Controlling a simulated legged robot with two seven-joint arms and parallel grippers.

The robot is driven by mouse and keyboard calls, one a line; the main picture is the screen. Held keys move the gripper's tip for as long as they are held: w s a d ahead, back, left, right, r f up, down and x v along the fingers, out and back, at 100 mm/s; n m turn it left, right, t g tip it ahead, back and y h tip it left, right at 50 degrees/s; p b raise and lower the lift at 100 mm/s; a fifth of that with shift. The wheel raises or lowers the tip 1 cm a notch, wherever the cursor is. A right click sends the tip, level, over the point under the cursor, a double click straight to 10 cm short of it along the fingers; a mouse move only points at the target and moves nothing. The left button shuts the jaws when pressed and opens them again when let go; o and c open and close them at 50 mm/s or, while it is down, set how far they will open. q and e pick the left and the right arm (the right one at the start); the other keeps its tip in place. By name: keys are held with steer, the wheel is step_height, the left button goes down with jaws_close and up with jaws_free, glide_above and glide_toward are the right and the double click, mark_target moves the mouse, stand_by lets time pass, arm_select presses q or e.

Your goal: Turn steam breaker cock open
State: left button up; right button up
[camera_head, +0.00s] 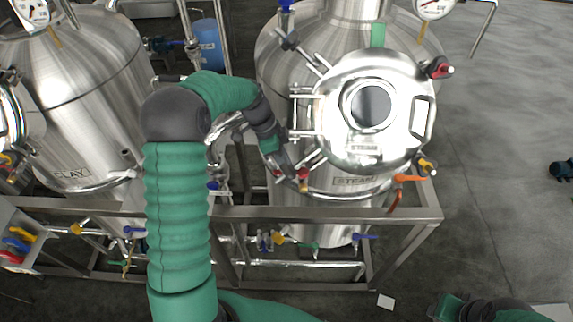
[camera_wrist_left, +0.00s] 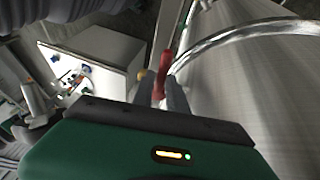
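The steel steam tank (camera_head: 285,95), labelled STEAM, stands at centre right in the head view. A red-handled cock (camera_head: 305,173) is low on the left of its round hatch. My left gripper (camera_head: 298,178) reaches this cock from the upper left. In the left wrist view, a red lever (camera_wrist_left: 161,68) stands between the two fingers of my left gripper (camera_wrist_left: 161,92), with a yellow knob beside it. I cannot tell whether the fingers are closed on the lever. My right gripper (camera_head: 446,307) is at the bottom edge, well away from the tank; its fingers are not clear.
The clay tank (camera_head: 85,100) stands at the left. A steel frame rail (camera_head: 330,214) runs in front of both tanks. An orange lever (camera_head: 408,179) and a red-capped fitting (camera_head: 440,69) stick out on the tank's right. The floor (camera_head: 510,110) on the right is mostly clear.

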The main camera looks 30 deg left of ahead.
arm_select(q)
steer(key=shift+c, duration=1.1)
steer(key=shift+a+f, duration=0.1)
steer(key=shift+a, duration=0.35)
jaws_close()
arm_select(e)
steer(key=shift+a, duration=0.35)
arm_select(q)
steer(key=shift+d, duration=0.15)
arm_select(e)
steer(key=shift+w+d, duration=0.1)
steer(key=shift+d, duration=0.1)
arm_select(q)
steer(key=shift+s, duration=0.1)
